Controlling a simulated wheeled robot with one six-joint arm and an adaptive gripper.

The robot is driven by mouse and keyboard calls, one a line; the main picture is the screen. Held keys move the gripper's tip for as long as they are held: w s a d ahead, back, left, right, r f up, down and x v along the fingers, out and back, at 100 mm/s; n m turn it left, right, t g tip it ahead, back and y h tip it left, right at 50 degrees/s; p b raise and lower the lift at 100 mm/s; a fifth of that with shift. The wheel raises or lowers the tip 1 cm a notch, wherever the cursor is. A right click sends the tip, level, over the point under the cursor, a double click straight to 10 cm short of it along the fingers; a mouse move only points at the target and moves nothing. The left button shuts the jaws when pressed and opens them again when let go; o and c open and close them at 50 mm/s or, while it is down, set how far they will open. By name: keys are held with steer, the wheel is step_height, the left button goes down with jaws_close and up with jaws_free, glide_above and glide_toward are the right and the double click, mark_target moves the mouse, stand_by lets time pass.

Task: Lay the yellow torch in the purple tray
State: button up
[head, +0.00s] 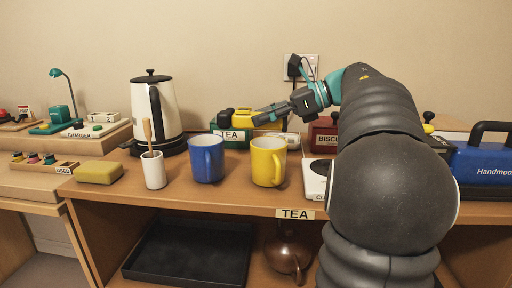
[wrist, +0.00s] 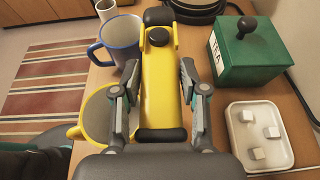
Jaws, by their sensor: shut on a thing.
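My gripper (head: 275,111) is shut on the yellow torch (head: 241,117) and holds it above the counter, in front of the wall. In the wrist view the torch (wrist: 160,75) lies lengthwise between the two fingers of my gripper (wrist: 160,88), with a black cap at each end and a dark round knob on top. In the head view the fingers partly cover the torch. I see no purple tray in either view.
Below the torch are a green TEA box (head: 235,135), a yellow mug (head: 267,163), a blue mug (head: 206,160) and a white dish of sugar cubes (wrist: 258,155). A kettle (head: 155,108) stands left. A black tray (head: 190,252) lies on the lower shelf.

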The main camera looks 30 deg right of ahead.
glide_above(238, 156)
step_height(238, 156, down, 6)
steer(key=shift+a+r, duration=0.1)
steer(key=shift+r, duration=0.1)
steer(key=shift+f, duration=2.05)
steer(key=shift+f, duration=0.25)
steer(key=o, duration=1)
steer(key=shift+r, duration=0.1)
